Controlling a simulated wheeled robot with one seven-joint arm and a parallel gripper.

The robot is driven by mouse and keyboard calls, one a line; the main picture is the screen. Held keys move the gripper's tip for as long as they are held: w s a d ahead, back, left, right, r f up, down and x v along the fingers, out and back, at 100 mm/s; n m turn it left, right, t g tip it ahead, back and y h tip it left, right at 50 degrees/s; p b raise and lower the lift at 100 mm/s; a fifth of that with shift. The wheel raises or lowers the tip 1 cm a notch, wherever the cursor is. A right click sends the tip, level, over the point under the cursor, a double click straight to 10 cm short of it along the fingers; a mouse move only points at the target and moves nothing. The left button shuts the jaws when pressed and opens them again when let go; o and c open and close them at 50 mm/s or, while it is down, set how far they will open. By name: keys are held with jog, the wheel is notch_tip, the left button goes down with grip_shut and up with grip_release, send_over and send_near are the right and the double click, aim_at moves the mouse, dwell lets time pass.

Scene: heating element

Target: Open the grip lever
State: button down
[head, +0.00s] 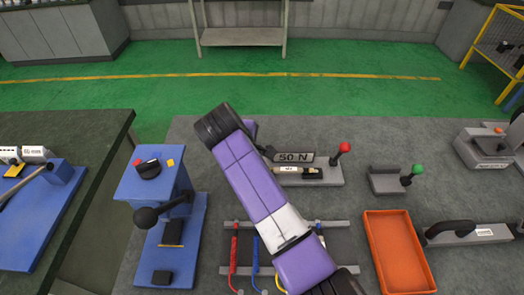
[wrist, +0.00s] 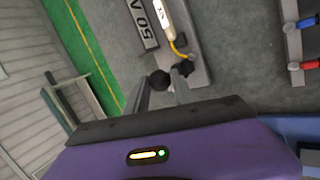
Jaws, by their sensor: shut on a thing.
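A grey fixture (head: 328,177) stands on the bench beyond my arm, with a "50 N" sign (head: 293,158) and a pale labelled element (head: 290,170) on it. It also shows in the wrist view (wrist: 204,72), with a yellow lead at the element's end. My gripper (wrist: 170,76) is at that end of the fixture. Its fingers are shut on a small dark part, apparently the grip lever (wrist: 160,79); tips and lever are hard to tell apart. In the head view my arm hides most of the grip. A red-ball lever (head: 343,148) stands at the fixture's right end, apart from my gripper.
A blue press with a black-ball handle (head: 147,217) stands left. An orange tray (head: 400,255), a green-knobbed block (head: 388,181) and a black-handled tool (head: 465,232) lie right. A rack with coloured leads (head: 234,255) lies partly under my arm. Bare bench shows beyond the fixture.

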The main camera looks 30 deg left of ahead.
jog(key=shift+s+a+t+h, duration=0.1)
jog(key=shift+a+t+h, duration=0.35)
jog(key=shift+h, duration=0.25)
jog(key=shift+a, duration=0.1)
jog(key=c, duration=1.1)
grip_release()
jog(key=shift+s, duration=0.15)
jog(key=b+v, duration=0.1)
jog(key=v, duration=0.6)
jog(key=shift+s+r, duration=0.1)
jog(key=shift+r, duration=0.2)
